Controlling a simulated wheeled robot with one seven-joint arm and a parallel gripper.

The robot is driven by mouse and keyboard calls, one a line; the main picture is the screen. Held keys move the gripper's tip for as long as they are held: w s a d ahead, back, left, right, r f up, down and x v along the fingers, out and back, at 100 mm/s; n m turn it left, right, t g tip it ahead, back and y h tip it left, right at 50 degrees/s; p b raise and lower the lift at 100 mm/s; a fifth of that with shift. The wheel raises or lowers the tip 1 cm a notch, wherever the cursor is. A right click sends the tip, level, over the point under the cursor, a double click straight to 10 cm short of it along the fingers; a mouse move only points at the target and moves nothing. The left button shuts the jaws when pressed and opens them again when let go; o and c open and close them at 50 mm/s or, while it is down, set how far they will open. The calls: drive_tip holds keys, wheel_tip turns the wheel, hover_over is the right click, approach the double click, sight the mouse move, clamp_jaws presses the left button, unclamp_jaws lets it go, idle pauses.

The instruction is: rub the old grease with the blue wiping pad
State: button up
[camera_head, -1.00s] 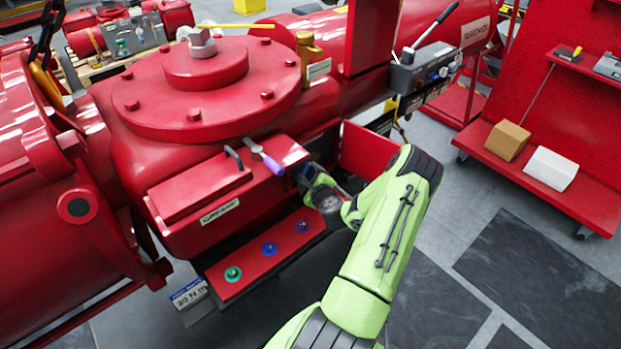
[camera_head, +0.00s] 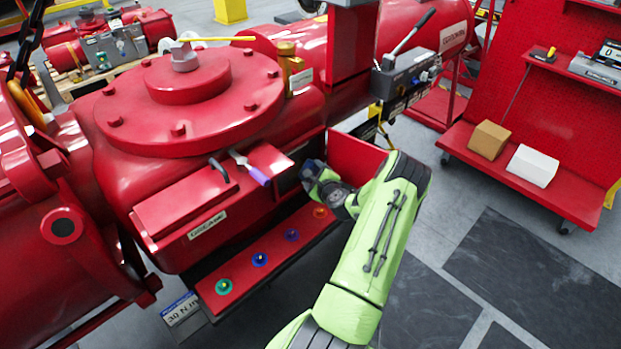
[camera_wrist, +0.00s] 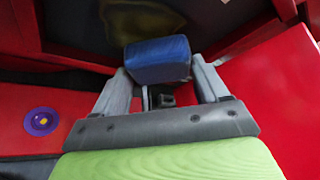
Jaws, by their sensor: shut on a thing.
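My gripper (camera_wrist: 160,95) is shut on the blue wiping pad (camera_wrist: 157,59), which sits between the two grey fingers in the wrist view. In the head view my gripper (camera_head: 312,174) is at the open compartment in the front of the red actuator, right of the box labelled GREASE. The dark inside of the compartment (camera_wrist: 110,22) lies just beyond the pad in the wrist view. I cannot tell whether the pad touches a surface there.
An open red door panel (camera_head: 357,160) stands close right of my gripper. Below is a red ledge (camera_head: 240,275) with several coloured round pieces. A red shelf cart (camera_head: 560,190) stands at right.

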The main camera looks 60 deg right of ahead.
sight(318, 168)
drive_tip(key=shift+w+a, duration=1.35)
drive_tip(key=shift+a, duration=2.1)
drive_tip(key=shift+s+d+r, duration=0.1)
drive_tip(key=shift+s+d, duration=0.15)
drive_tip(key=shift+d, duration=1.25)
drive_tip(key=shift+s+d, duration=0.2)
drive_tip(key=shift+d, duration=1.25)
drive_tip(key=shift+s+d+b, duration=0.25)
drive_tip(key=shift+d+b, duration=0.05)
drive_tip(key=shift+d, duration=0.8)
drive_tip(key=shift+s+d+b, duration=0.25)
drive_tip(key=shift+d, duration=0.8)
drive_tip(key=shift+w+a+p, duration=0.15)
drive_tip(key=shift+w+a, duration=0.15)
drive_tip(key=shift+a, duration=0.85)
drive_tip(key=shift+w+a+p, duration=0.1)
drive_tip(key=shift+w+a, duration=0.2)
drive_tip(key=shift+a, duration=0.8)
drive_tip(key=shift+w+a+p, duration=0.15)
drive_tip(key=shift+w+a, duration=0.15)
drive_tip(key=shift+a, duration=0.85)
drive_tip(key=shift+w+a, duration=0.2)
drive_tip(key=shift+a, duration=0.65)
drive_tip(key=shift+w+a, duration=0.15)
drive_tip(key=shift+a, duration=0.7)
